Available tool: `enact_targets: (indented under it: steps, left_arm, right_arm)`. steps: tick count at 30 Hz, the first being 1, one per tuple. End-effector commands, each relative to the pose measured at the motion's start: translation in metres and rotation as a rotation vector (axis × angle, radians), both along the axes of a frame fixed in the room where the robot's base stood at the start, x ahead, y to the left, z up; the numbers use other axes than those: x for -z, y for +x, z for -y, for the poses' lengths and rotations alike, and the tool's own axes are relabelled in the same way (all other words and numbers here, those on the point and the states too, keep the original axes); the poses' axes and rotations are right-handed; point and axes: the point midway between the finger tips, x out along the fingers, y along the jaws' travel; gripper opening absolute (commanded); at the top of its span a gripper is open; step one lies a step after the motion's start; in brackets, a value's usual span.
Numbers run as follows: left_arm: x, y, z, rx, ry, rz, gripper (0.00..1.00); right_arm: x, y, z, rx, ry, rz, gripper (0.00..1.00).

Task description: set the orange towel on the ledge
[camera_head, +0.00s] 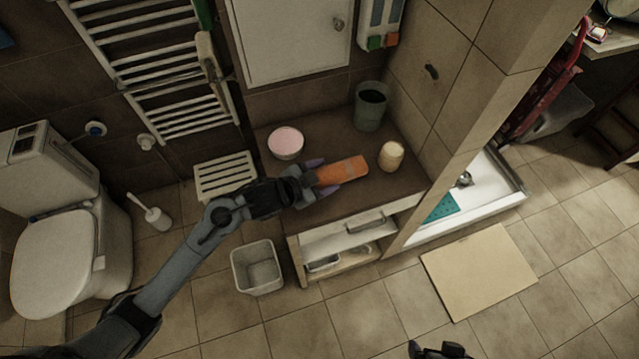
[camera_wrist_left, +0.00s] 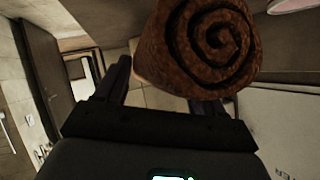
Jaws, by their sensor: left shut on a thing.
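The orange towel (camera_head: 343,171) is a rolled towel at the end of my left arm. My left gripper (camera_head: 318,180) is shut on it, near its left end. In the left wrist view the towel's spiral end (camera_wrist_left: 205,40) stands between the two fingers (camera_wrist_left: 165,95). The brown ledge (camera_head: 330,135) lies below and around the towel in the head view. I cannot tell whether the towel touches the ledge or hangs just above it. A dark part at the bottom edge of the head view may be my right gripper (camera_head: 438,350); its fingers are not clear.
On the ledge are a pink-topped bowl (camera_head: 286,142), a grey-green bin (camera_head: 370,106) and a cream cup (camera_head: 391,156) close right of the towel. An open shelf (camera_head: 345,240) lies under the ledge's front. A white bin (camera_head: 257,268) stands on the floor. A tiled wall (camera_head: 470,110) rises at right.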

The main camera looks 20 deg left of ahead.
Motion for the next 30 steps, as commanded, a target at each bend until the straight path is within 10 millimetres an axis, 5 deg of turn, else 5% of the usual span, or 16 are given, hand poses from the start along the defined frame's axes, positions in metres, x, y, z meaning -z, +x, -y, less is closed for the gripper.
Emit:
enact_targets:
  steps: [8,17,27,28,30]
  left_arm:
    - [0.01,-0.003,-0.007,0.0,-0.001,-0.001,0.2]
    - [0.044,-0.003,-0.007,0.0,-0.002,-0.001,0.2]
    - [0.046,-0.003,-0.007,0.001,0.0,0.001,0.2]
    - [0.046,-0.003,-0.007,0.0,0.0,0.0,0.7]
    - [0.046,-0.003,-0.007,0.0,0.001,0.0,0.81]
  right_arm:
    - [0.001,0.0,0.001,0.0,-0.002,0.001,0.95]
    - [0.006,0.0,0.003,-0.005,-0.01,0.001,0.95]
    - [0.006,0.0,0.002,-0.005,-0.01,0.002,0.95]
    - [0.006,0.0,0.002,-0.006,-0.009,0.002,0.95]
    - [0.006,0.0,0.002,-0.004,-0.008,0.002,0.95]
